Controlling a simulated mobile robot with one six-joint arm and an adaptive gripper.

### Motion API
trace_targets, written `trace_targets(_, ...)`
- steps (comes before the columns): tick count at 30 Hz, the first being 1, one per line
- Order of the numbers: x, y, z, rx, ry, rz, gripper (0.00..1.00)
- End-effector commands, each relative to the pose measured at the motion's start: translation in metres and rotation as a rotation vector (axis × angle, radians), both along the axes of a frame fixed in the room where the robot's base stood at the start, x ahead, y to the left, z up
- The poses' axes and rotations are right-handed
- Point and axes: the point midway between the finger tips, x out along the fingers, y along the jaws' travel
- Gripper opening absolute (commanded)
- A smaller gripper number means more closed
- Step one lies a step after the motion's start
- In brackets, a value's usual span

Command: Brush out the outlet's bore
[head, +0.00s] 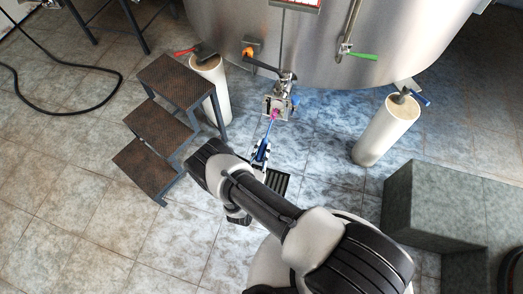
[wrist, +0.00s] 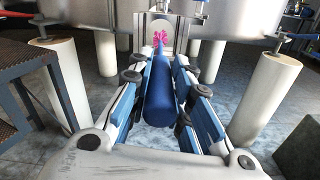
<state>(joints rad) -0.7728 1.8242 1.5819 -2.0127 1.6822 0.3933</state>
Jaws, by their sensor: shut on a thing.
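My gripper (head: 262,150) is shut on the blue handle of a brush (head: 269,132). In the wrist view the thick blue handle (wrist: 160,98) lies between the two fingers and points away toward the tank. The brush's pink bristles (wrist: 160,38) show at its far end, in front of the pale round face of the outlet (wrist: 153,30). In the head view the outlet (head: 279,103) sits low at the tank's front, and the pink tip is at its mouth. I cannot tell whether the bristles touch it or have entered the bore.
The steel tank (head: 330,40) stands above on pale round legs (head: 388,130). Brown metal steps (head: 160,125) stand to the left. A grey block (head: 435,205) stands to the right. A dark floor grate (head: 278,183) lies below the arm. A black hose (head: 60,85) lies at far left.

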Motion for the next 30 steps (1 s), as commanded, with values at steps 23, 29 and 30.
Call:
trace_targets(23, 0.043, -0.016, 0.000, 0.000, -0.002, -0.002, 0.00)
trace_targets(29, 0.054, -0.020, 0.000, 0.002, -0.001, -0.002, 0.00)
trace_targets(30, 0.056, -0.021, 0.000, 0.001, -0.002, -0.002, 0.00)
